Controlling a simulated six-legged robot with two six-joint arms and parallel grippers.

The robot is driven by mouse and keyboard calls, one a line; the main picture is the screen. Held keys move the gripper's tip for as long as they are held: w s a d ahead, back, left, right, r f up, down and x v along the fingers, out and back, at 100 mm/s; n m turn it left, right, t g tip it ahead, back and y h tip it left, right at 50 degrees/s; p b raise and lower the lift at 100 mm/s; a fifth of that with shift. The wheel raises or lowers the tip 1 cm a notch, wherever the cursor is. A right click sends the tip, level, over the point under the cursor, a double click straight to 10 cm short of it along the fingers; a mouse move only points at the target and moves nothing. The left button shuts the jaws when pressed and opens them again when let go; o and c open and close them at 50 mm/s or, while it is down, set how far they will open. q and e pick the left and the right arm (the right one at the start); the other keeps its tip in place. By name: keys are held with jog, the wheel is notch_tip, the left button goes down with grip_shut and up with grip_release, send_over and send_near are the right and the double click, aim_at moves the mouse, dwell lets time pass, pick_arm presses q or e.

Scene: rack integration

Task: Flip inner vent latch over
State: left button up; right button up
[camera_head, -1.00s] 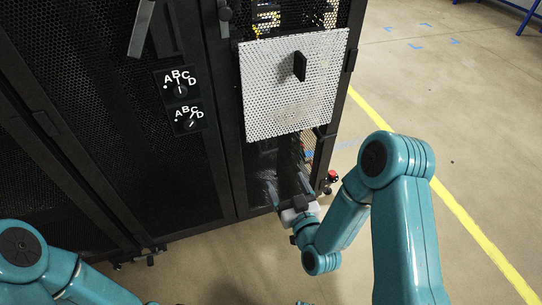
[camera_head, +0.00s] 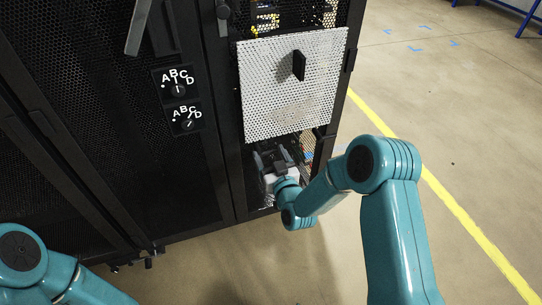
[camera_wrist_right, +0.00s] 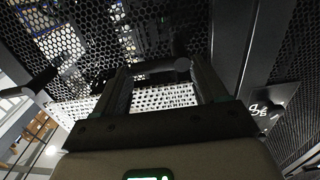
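My right gripper (camera_head: 270,155) reaches into the dark opening of the black rack, just below a white perforated panel (camera_head: 290,110). In the right wrist view the gripper (camera_wrist_right: 160,75) has its two fingers spread wide apart. A dark bar with a rounded end (camera_wrist_right: 182,65) shows between the fingertips, under a black mesh; I cannot tell whether it is the inner vent latch or whether the fingers touch it. The inner vent latch cannot be made out in the head view. My left arm shows at the lower left, with its gripper out of view.
The white panel has a black handle (camera_head: 299,65). Two dials lettered A to D, an upper one (camera_head: 178,90) and a lower one (camera_head: 187,124), sit on the rack door to the left. The floor (camera_head: 470,120) to the right is clear, with a yellow line (camera_head: 440,195).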

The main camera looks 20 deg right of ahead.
jog(key=shift+d, duration=0.15)
jog(key=c, duration=0.4)
jog(key=shift+d, duration=0.1)
